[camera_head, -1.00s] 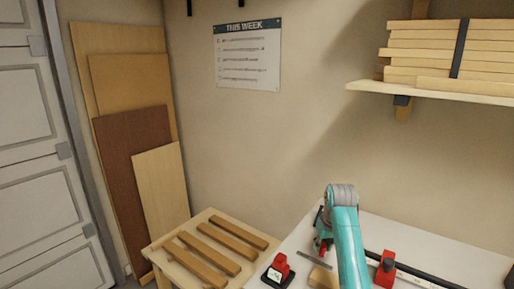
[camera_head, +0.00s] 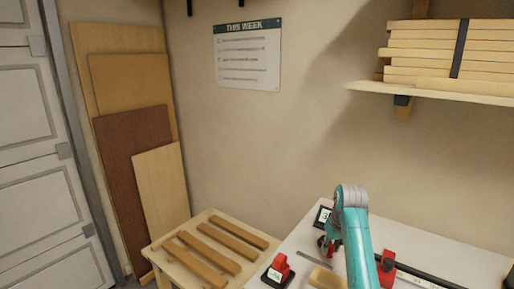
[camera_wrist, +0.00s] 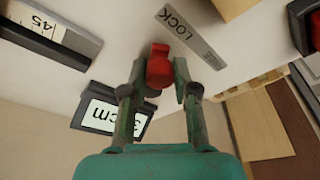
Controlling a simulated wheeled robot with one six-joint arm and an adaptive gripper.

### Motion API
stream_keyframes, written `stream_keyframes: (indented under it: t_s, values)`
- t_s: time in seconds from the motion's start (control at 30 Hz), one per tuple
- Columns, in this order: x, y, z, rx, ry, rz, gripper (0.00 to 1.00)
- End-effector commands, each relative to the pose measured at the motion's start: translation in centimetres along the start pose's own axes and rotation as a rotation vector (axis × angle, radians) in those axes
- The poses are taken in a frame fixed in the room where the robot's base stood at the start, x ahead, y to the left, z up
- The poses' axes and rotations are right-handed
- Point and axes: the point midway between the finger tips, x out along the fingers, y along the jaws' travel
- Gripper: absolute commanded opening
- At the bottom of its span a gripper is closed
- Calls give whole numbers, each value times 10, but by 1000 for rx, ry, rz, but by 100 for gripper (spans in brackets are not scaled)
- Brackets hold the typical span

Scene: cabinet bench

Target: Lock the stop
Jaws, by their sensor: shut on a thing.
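In the wrist view a red lever (camera_wrist: 159,66) stands between the two fingers of my gripper (camera_wrist: 158,90), and the gripper is shut on it. A grey plate marked LOCK (camera_wrist: 192,37) lies on the white bench top beside the lever. A dark-framed display (camera_wrist: 110,112) reading in cm is partly hidden behind a finger; it also shows in the head view (camera_head: 323,216). A scale strip marked 45 (camera_wrist: 45,25) is at upper left in the wrist view. In the head view my gripper (camera_head: 326,244) is low at the left part of the bench, and my arm hides much around it.
A red block on a dark base (camera_head: 278,271) stands at the bench's left end. Another red part (camera_head: 387,266) sits by a long black bar (camera_head: 430,275) right of my arm. A shelf (camera_head: 435,94) holds stacked boards.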

Motion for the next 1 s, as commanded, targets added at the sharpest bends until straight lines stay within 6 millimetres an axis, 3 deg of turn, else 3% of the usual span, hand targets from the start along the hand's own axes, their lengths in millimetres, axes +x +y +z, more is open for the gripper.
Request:
stream_keyframes:
  t_s: [0.87, 0.9, 1.0]
  values:
    - [0, 4, 1, -1, -1, -1, 19]
    - [0, 4, 1, 0, -1, -1, 36]
    - [0, 4, 1, 0, -1, -1, 58]
